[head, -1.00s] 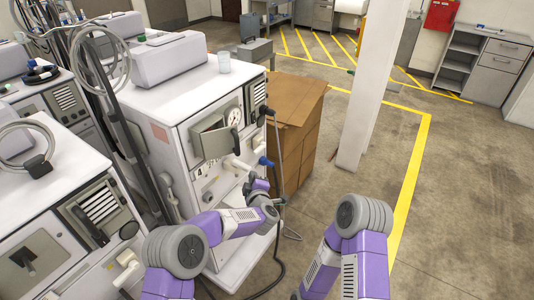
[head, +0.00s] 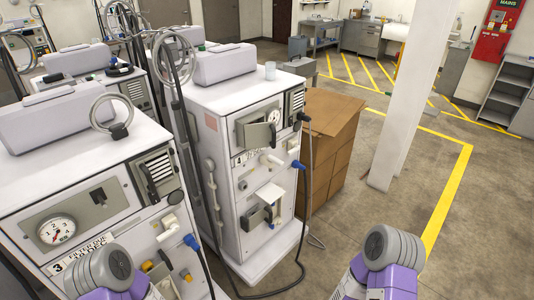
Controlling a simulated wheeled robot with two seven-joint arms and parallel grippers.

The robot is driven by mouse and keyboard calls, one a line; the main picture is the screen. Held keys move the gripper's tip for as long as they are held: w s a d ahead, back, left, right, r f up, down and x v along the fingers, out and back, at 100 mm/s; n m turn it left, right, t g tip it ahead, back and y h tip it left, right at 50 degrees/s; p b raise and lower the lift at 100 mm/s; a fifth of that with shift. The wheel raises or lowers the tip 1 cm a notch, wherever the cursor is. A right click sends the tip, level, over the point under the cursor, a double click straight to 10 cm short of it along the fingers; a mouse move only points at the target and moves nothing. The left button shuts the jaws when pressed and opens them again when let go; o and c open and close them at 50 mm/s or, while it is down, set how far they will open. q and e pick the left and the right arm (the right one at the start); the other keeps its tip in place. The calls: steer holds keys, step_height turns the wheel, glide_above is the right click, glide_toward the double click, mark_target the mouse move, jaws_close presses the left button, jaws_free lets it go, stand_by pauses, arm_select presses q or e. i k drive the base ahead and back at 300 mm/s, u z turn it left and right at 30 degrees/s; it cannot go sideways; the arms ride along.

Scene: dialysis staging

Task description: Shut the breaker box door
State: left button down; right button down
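A red box (head: 489,46) is on the far wall at the upper right, with a dark green sign reading "MAINS" (head: 510,3) above it. I take it to be the breaker box. It is small in the view, and I cannot tell how far its door stands open. It is far from me, beyond the pillar and the yellow floor lines. Only my two arms' purple and grey links show at the bottom edge, one left of centre and one right. Both grippers are out of the picture.
White dialysis machines (head: 240,90) fill the left, with hoses and a cable on the floor. A brown cardboard box (head: 330,140) stands beside them. A white pillar (head: 412,95) rises right of it. Grey shelves (head: 508,92) stand below the red box. Floor right of the pillar is clear.

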mark_target(262, 135)
steer(key=u, duration=0.45)
steer(key=i, duration=0.6)
steer(key=z, duration=1.4)
